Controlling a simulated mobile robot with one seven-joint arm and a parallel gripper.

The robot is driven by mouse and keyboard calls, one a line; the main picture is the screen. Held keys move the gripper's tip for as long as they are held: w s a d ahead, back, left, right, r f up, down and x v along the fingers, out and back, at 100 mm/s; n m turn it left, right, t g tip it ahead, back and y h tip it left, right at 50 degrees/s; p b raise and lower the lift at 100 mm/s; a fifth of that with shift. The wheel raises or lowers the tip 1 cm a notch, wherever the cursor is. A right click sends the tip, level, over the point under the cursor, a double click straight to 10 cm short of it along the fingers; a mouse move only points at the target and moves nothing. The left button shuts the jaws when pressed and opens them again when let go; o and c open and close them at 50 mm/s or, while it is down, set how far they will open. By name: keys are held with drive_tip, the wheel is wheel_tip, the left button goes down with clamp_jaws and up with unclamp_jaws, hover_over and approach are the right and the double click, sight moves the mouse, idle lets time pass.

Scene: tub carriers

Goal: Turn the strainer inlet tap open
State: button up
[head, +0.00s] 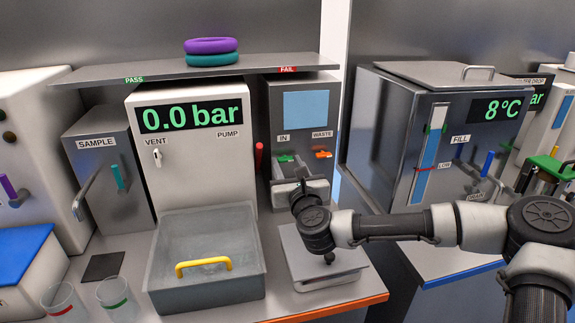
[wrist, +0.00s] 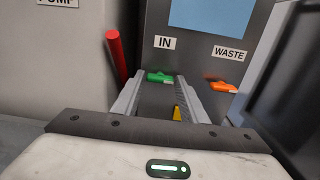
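The green tap (head: 286,158) sits under the IN label on the front of the grey cabinet with the blue window. In the wrist view the green tap (wrist: 160,76) has its handle lying crosswise, just beyond my fingertips. My gripper (head: 290,172) is in front of the cabinet, close to this tap. In the wrist view my gripper (wrist: 160,90) has its two fingers apart, with nothing held between them. I cannot tell whether a finger touches the tap. A yellow piece (wrist: 179,113) shows low between the fingers.
The orange tap (head: 323,154) under WASTE is close on the right. A red upright bar (wrist: 116,55) stands on the left beside the pump housing (head: 195,165). A shelf (head: 160,72) runs above. A grey tub (head: 205,290) with a yellow handle stands lower left.

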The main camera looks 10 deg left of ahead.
drive_tip(key=c, duration=0.6)
drive_tip(key=shift+o, duration=0.2)
drive_tip(key=shift+n, duration=0.3)
drive_tip(key=n, duration=0.2)
drive_tip(key=shift+n, duration=0.4)
drive_tip(key=n, duration=0.4)
drive_tip(key=shift+r+n, duration=0.1)
drive_tip(key=shift+n, duration=0.2)
drive_tip(key=n+b, duration=0.1)
drive_tip(key=n, duration=0.4)
drive_tip(key=shift+b, duration=0.4)
drive_tip(key=shift+n+b, duration=0.9)
drive_tip(key=shift+n, duration=1.5)
